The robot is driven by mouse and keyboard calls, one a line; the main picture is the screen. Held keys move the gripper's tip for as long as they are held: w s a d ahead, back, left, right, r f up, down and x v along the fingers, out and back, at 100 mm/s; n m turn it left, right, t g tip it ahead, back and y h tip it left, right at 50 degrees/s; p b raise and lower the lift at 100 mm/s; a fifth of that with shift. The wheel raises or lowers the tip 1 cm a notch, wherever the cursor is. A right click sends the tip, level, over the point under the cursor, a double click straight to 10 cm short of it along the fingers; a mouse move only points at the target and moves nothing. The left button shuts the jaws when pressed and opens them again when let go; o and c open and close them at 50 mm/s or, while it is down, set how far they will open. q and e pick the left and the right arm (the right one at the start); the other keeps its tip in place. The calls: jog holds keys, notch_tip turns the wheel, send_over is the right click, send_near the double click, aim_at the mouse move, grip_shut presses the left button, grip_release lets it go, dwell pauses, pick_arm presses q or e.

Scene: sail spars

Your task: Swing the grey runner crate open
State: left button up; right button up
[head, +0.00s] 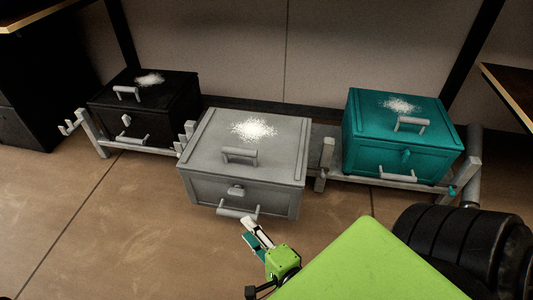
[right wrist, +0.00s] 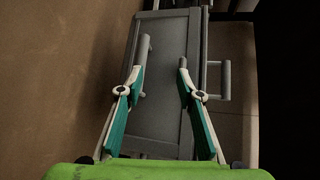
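The grey runner crate (head: 206,152) stands on the floor at the middle of the head view, its lid shut. It has a lid handle (head: 240,156), a front latch knob (head: 236,191) and a low front bar handle (head: 237,213). My right gripper (head: 249,229) is just in front of that low handle. In the right wrist view my right gripper (right wrist: 160,72) is open, facing the crate's front (right wrist: 160,118). The low handle (right wrist: 144,48) shows by the left fingertip; I cannot tell whether they touch. The right fingertip is near the knob. My left gripper is not in view.
A black crate (head: 160,128) stands to the left and a teal crate (head: 375,150) to the right, both on a grey rail frame (head: 330,172). White powder (head: 254,130) lies on the grey lid. The floor (head: 110,230) at front left is clear.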

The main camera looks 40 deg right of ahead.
jog(key=v, duration=0.7)
jog(key=shift+s+f, duration=0.3)
jog(key=shift+s, duration=0.1)
jog(key=shift+a, duration=0.1)
dwell(0.6)
